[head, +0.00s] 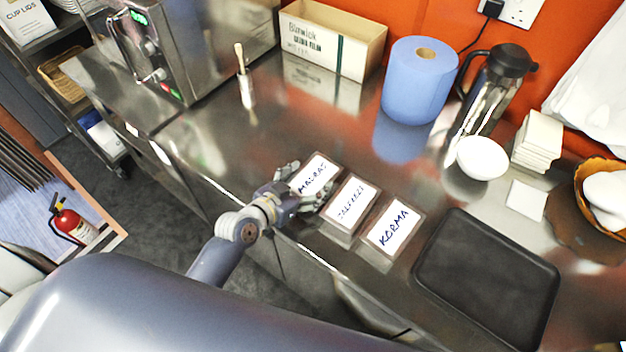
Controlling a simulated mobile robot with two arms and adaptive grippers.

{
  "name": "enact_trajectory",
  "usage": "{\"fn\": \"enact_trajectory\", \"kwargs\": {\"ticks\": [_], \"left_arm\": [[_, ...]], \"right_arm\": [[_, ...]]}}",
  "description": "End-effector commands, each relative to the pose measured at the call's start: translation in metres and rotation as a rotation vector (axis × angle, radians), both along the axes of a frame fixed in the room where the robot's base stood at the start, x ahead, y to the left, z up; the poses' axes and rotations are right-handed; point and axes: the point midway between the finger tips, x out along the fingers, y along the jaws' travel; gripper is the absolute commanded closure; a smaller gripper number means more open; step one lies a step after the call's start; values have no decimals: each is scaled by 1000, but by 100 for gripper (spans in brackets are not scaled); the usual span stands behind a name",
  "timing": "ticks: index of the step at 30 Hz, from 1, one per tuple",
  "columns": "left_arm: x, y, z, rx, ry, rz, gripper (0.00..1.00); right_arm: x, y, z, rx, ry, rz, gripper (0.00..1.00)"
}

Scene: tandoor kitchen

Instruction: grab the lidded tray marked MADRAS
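The lidded tray marked MADRAS (316,173) is the leftmost of three small lidded trays on the steel counter, with its white label facing up. My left gripper (306,188) is at its near end, fingers spread apart, one at the tray's left side and one at its near right corner. The gripper hides part of the tray's near end, and I cannot tell whether the fingers touch it. The tray marked JALFREZI (350,203) is close on the right, near the right finger. My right gripper is not in view.
A black tray (485,278) lies right of KORMA. A blue paper roll (420,80), a steel flask (490,95), a white bowl (481,158) and a cardboard box (330,42) stand behind. A brush (245,82) stands back left. The counter left of MADRAS is clear.

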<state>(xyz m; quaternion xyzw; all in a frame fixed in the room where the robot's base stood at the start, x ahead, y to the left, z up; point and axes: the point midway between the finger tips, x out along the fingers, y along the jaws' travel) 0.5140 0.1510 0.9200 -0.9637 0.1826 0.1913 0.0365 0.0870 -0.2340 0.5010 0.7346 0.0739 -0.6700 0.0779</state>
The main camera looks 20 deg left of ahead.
Motion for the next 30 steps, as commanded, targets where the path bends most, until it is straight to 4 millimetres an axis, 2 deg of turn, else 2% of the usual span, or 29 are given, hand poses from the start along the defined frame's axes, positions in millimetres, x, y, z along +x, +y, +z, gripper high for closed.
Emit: {"fn": "enact_trajectory", "kwargs": {"ticks": [1,3,13,17,24,30], "left_arm": [[0,0,0,0,0,0,44],[0,0,0,0,0,0,60],[1,0,6,-1,-4,0,60],[1,0,25,-2,-9,1,60],[1,-1,73,-2,-10,-1,60],[1,0,97,-1,-6,1,60]], "right_arm": [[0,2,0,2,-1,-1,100],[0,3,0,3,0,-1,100],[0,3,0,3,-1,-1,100],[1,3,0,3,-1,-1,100],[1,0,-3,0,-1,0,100],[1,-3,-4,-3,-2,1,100]]}}
